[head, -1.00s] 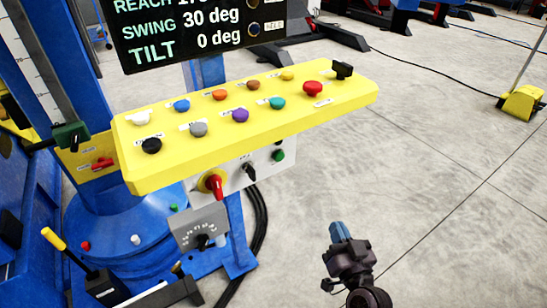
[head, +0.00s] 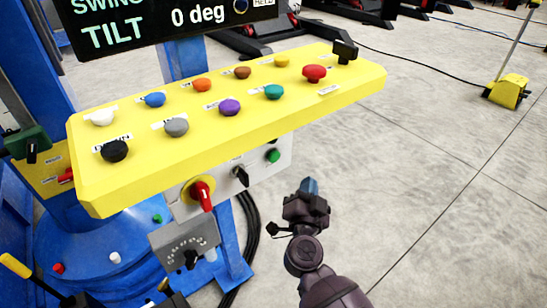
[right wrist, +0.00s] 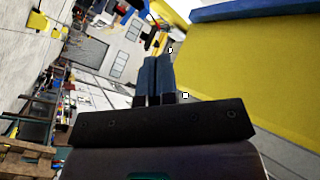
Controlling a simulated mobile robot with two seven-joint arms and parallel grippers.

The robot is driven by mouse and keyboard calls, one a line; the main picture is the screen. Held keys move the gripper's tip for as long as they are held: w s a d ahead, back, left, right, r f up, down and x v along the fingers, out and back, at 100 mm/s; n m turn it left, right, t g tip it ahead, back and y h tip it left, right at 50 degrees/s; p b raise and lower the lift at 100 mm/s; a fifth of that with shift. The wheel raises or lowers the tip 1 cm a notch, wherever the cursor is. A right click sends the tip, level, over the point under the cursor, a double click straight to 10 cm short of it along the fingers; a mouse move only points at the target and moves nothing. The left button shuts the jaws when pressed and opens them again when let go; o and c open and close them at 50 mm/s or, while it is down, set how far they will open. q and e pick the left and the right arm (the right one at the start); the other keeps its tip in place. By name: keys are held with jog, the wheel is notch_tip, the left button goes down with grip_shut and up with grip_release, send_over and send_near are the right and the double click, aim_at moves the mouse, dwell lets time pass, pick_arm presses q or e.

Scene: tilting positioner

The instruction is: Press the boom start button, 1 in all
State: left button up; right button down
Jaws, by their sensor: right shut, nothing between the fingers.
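The yellow control panel (head: 300,107) slopes across the head view with coloured buttons in two rows: white, blue, orange, brown and yellow behind; black, grey, purple, teal and a red mushroom button (head: 314,73) in front. Below it, a pale box (head: 225,178) carries a green button (head: 272,156), a black switch (head: 241,175) and a red rotary handle (head: 202,194). I cannot read which button is boom start. My right gripper (head: 309,185) is shut and empty, below and in front of the panel, apart from it. Its closed fingers (right wrist: 157,65) show in the right wrist view.
A display (head: 170,18) stands behind the panel, reading TILT 0 deg. A grey dial box (head: 185,243) hangs at the lower left, near black cables (head: 248,215). A black knob (head: 345,50) rises at the panel's right end.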

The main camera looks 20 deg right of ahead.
aim_at(275, 157)
pick_arm(q)
jog(key=shift+s, duration=0.15)
jog(key=shift+w+d+f+m+b, duration=0.25)
jog(key=shift+w+m+b, duration=0.1)
jog(key=shift+b, duration=0.65)
pick_arm(e)
jog(key=w+a, duration=0.3)
jog(key=w, duration=0.5)
pick_arm(q)
jog(key=shift+a, duration=0.1)
pick_arm(e)
jog(key=shift+w, duration=0.1)
pick_arm(q)
jog(key=shift+w+r, duration=0.1)
jog(key=shift+r, duration=0.05)
pick_arm(e)
jog(key=shift+w+r, duration=0.1)
dwell(0.9)
pick_arm(q)
jog(key=shift+w+r, duration=0.15)
jog(key=shift+r, duration=0.15)
pick_arm(e)
jog(key=shift+w+a, duration=0.15)
jog(key=shift+w, duration=0.15)
